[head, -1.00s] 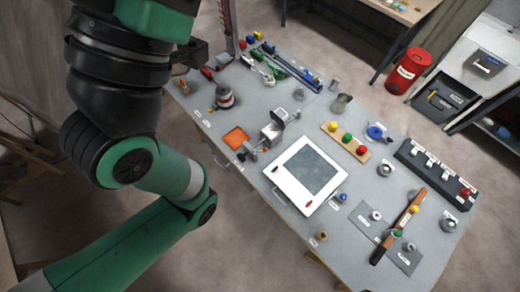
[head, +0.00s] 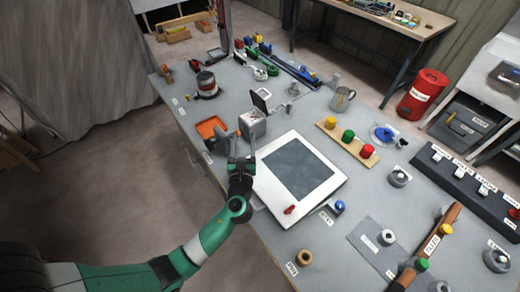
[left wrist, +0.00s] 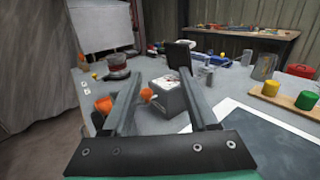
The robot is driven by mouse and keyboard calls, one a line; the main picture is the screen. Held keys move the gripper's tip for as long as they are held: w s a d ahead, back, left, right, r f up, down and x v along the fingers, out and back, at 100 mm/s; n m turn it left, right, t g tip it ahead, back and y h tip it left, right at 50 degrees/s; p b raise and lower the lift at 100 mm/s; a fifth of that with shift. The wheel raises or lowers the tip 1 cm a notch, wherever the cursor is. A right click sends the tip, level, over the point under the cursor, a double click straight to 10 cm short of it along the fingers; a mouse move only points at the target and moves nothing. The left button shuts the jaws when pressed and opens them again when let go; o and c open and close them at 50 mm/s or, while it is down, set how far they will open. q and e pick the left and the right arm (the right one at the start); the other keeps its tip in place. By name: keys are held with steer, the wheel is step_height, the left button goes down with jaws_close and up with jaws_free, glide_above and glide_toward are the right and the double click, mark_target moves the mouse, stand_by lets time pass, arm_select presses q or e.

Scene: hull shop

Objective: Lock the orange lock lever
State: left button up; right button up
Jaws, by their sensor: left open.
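My left gripper (head: 241,161) is at the table's near edge, just in front of a grey box (head: 253,126) with a raised dark lid. In the left wrist view its two fingers (left wrist: 160,76) are spread and nothing is between them. The grey box (left wrist: 173,97) shows beyond and between the fingers. A small orange-tipped part (left wrist: 147,95), which looks like the orange lock lever, sits at the box's left side, between the fingers and apart from them. My right gripper is not in view.
An orange tray (head: 212,127) lies left of the box. A white-framed dark panel (head: 323,188) with a red lever (head: 290,210) lies to the right. A red-and-grey round object (head: 207,84) stands farther back. Coloured knobs (head: 348,136) are on a wooden strip.

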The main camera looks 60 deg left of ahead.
arm_select(q)
steer(key=shift+g, duration=0.4)
steer(key=f, duration=0.2)
steer(key=s+a+f+b, duration=0.1)
steer(key=f, duration=0.1)
steer(key=s+f+b, duration=0.1)
steer(key=f, duration=0.2)
steer(key=shift+s+a, duration=0.15)
steer(key=shift+s, duration=0.05)
steer(key=shift+a, duration=0.2)
steer(key=shift+r, duration=0.2)
steer(key=b+x, duration=0.3)
steer(key=x, duration=0.8)
steer(key=shift+w+a+b, duration=0.2)
steer(key=shift+b, duration=0.1)
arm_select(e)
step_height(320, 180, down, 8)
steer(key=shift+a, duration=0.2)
arm_select(q)
steer(key=shift+r, duration=0.1)
jaws_close()
